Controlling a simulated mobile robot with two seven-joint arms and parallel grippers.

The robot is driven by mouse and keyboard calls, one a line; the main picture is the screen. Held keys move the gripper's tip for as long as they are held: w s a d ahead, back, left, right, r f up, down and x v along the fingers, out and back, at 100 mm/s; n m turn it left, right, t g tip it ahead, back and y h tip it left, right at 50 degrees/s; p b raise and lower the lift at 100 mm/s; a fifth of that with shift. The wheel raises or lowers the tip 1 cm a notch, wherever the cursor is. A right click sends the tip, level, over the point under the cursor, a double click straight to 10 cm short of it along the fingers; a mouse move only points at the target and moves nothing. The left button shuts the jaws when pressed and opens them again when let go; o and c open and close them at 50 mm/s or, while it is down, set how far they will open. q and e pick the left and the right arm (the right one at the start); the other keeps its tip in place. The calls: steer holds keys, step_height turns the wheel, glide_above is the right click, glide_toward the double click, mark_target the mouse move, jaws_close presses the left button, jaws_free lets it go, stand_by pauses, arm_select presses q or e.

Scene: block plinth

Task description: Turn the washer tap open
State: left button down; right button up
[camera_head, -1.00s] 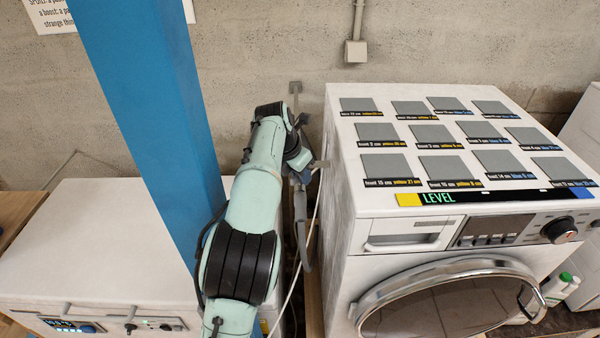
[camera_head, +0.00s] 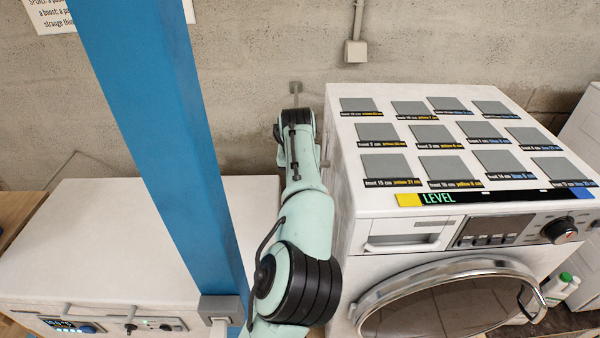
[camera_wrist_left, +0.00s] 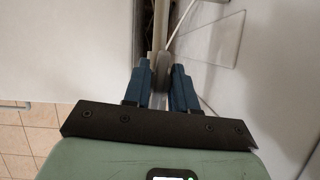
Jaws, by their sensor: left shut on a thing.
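In the left wrist view, the two blue fingers of my left gripper (camera_wrist_left: 160,75) are closed on a small grey piece, which I take to be the tap's handle (camera_wrist_left: 161,62). A pale pipe runs up from it. How far the handle is turned cannot be told. In the head view my left arm reaches down the gap beside the washer (camera_head: 340,190), and its wrist hides the gripper and the handle. A grey fitting (camera_head: 295,89) on the wall shows just above the wrist. My right gripper is in neither view.
A blue post (camera_head: 155,120) stands close left of my arm, with a white machine (camera_head: 100,230) behind it. The washer's left side is close on the right. Grey squares with labels cover the washer's top. The concrete wall closes off the back.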

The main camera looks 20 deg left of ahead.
arm_select(q)
steer(key=shift+n, duration=0.7)
steer(key=c, duration=0.9)
jaws_free()
steer(key=shift+s, duration=0.1)
steer(key=shift+r, duration=0.1)
steer(key=v, duration=1.3)
steer(key=shift+d, duration=0.35)
